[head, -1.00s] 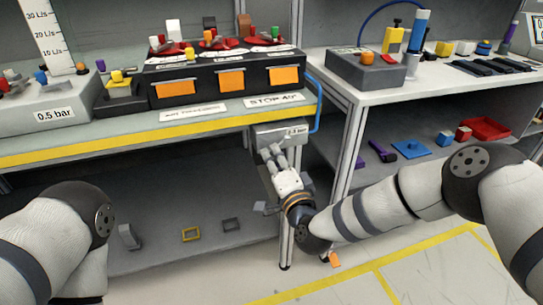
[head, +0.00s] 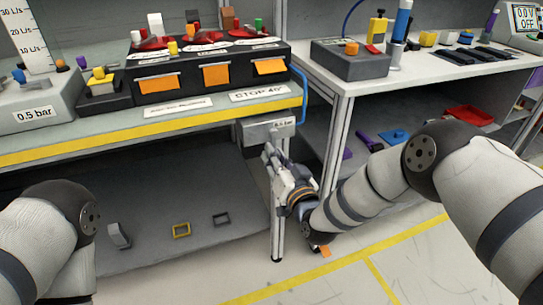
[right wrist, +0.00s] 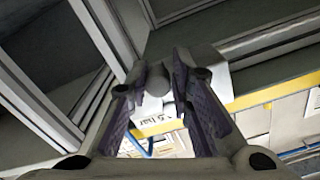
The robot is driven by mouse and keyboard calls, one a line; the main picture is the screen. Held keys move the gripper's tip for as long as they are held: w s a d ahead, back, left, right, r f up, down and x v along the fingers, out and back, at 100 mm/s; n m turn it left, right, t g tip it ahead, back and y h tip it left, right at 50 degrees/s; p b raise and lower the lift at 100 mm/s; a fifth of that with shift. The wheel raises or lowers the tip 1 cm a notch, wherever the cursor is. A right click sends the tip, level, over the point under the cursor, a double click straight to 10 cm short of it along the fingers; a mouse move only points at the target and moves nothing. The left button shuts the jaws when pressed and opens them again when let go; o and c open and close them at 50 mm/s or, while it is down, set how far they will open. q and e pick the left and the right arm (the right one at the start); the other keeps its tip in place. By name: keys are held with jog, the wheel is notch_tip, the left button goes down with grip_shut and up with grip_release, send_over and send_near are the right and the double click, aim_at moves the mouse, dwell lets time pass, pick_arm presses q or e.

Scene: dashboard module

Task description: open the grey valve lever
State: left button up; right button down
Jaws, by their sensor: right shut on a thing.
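The valve is a light grey box (head: 262,131) with a "bar" label, mounted under the yellow-striped bench edge. It also shows in the right wrist view (right wrist: 207,62). My right gripper (head: 270,152) is just below the box. In the right wrist view, its dark-padded fingers (right wrist: 174,78) are shut on a grey rounded piece, the valve lever (right wrist: 186,82), which lies between the fingertips. Most of the lever is hidden by the fingers in the head view. My left arm shows only at the lower left; its gripper is out of view.
A table leg (head: 278,225) stands right beside my right gripper. A blue hose (head: 303,92) bends down the bench's right end. The white bench (head: 420,72) and its shelf stand to the right. The lower shelf (head: 150,205) holds small frames.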

jog(key=shift+d+f+n, duration=0.2)
jog(key=shift+d+n, duration=0.2)
jog(key=shift+w+d+r, duration=0.1)
jog(key=c, duration=1.5)
grip_release()
jog(key=shift+d, duration=0.1)
jog(key=shift+r, duration=0.1)
jog(key=v, duration=1.2)
